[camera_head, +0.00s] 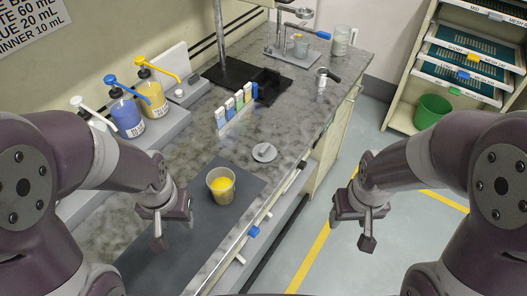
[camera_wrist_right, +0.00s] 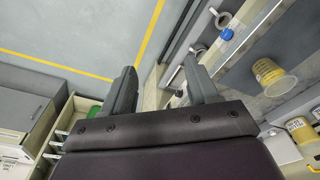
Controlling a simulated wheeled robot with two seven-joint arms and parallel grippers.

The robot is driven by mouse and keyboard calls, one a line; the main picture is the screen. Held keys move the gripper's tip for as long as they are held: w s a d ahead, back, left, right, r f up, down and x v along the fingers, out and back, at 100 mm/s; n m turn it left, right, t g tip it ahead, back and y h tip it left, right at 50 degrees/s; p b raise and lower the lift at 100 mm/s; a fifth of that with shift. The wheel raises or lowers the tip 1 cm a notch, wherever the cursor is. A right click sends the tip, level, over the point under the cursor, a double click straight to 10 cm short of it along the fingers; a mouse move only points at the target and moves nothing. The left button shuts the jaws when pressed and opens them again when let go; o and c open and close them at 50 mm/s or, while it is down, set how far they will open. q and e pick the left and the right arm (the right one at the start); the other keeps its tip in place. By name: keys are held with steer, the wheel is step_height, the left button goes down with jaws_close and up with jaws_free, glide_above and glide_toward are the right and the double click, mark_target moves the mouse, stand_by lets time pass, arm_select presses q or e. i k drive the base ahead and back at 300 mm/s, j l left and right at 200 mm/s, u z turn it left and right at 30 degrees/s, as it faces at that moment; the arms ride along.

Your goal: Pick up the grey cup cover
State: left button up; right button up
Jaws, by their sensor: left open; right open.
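The grey cup cover (camera_head: 264,152) is a small round lid with a raised knob, lying on the marbled counter just beyond the dark mat. A clear cup (camera_head: 221,186) with yellow contents stands upright on the mat; a yellow-filled cup also shows in the right wrist view (camera_wrist_right: 272,76). My left gripper (camera_head: 160,238) is open and empty above the mat, left of the cup and apart from the cover. My right gripper (camera_head: 368,228) is open and empty over the floor, right of the counter. Its two spread fingers show in the right wrist view (camera_wrist_right: 160,78).
Pump bottles with blue (camera_head: 127,113) and yellow (camera_head: 151,94) liquid stand at the left. A rack of small coloured packs (camera_head: 236,106) is behind the cover. Drawers and handles line the counter's front edge. A green bin (camera_head: 432,111) stands by the shelves. The counter around the cover is mostly clear.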

mark_target(262, 153)
steer(key=i+l+u, duration=0.1)
steer(key=i+l, duration=0.45)
steer(key=l, duration=0.15)
steer(key=i+l+u, duration=0.15)
steer(key=l, duration=0.25)
steer(key=i+l+u, duration=0.1)
steer(key=i+l, duration=0.25)
steer(key=i+l+u, duration=0.1)
steer(key=i+l, duration=0.15)
steer(key=l, duration=0.2)
steer(key=u, duration=2)
